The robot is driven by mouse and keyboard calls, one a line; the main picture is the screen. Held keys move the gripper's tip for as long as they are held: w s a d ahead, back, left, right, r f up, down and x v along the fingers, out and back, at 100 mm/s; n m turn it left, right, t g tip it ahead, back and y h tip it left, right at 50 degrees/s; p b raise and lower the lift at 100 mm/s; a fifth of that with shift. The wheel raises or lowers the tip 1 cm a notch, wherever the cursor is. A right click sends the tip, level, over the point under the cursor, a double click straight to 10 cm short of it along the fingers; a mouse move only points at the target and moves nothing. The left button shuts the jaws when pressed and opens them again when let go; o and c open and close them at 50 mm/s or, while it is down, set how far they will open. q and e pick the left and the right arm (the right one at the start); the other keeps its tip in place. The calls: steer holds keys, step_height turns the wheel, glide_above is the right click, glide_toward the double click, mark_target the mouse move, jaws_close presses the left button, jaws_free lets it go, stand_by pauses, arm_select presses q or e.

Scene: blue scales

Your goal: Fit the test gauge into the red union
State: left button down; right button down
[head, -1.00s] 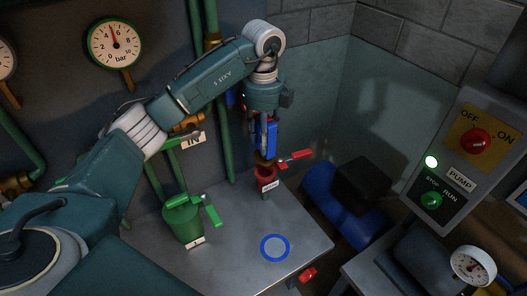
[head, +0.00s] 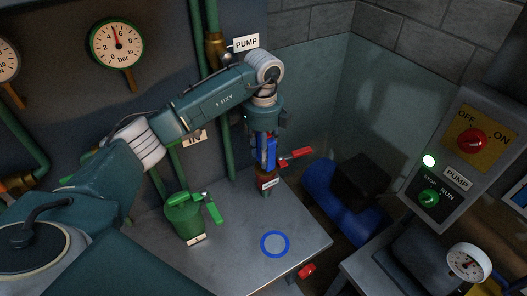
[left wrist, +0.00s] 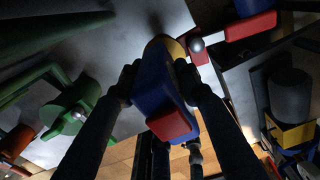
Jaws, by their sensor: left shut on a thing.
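The red union (head: 265,187), with a white tag and a red lever (head: 296,154), stands on the bench directly below the gauge. The gauge is upright, its lower end at the union's mouth. I cannot tell how deep it sits. My right gripper is out of view.
A green union (head: 184,222) with a green lever stands left on the grey bench (head: 232,252). A blue ring (head: 275,244) lies near the front edge. A white dial gauge (head: 467,262) and the pump panel (head: 461,160) are at right. Green pipes run behind my arm.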

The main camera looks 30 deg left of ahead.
arm_select(q)
steer(key=c, duration=1.2)
jaws_free()
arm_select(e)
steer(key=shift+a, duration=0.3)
arm_select(q)
steer(key=shift+r+p, duration=0.35)
steer(key=shift+r, duration=0.05)
steer(key=shift+w+r+b, duration=0.1)
steer(key=shift+r+b, duration=0.2)
steer(key=shift+b, duration=0.05)
step_height(320, 180, up, 10)
steer(key=shift+r+b, duration=0.1)
steer(key=shift+b, duration=1.05)
steer(key=shift+r, duration=0.6)
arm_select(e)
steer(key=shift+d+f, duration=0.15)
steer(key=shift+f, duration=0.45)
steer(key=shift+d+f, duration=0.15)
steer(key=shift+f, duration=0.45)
